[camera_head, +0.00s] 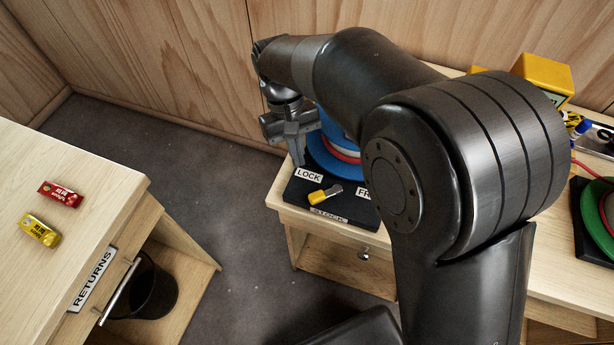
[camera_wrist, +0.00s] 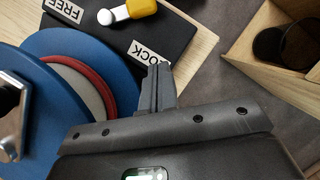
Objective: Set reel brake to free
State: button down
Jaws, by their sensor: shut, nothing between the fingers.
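The reel brake is a small lever with a yellow grip (camera_head: 317,196) and a silver arm (camera_head: 334,189), on a black base (camera_head: 345,208). The grip points to the LOCK label (camera_head: 309,175) side, away from the partly hidden FREE label (camera_head: 363,194). The yellow grip (camera_wrist: 142,8) also shows at the top of the wrist view. The blue reel (camera_head: 325,160) with a red rope stands behind the lever, partly covered by my arm. My gripper (camera_head: 299,160) is shut and empty, pointing down above the LOCK label, apart from the lever.
A STOCK label (camera_head: 328,215) marks the front of the base. A RETURNS counter (camera_head: 105,210) with a red and a yellow packet stands left across a floor gap. A green reel (camera_head: 597,215) and a yellow box (camera_head: 543,75) are at the right. A dark bin (camera_head: 148,290) stands below the counter.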

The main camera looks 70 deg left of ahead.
aim_at(307, 188)
jog(key=x, duration=0.3)
jog(key=shift+d, duration=2)
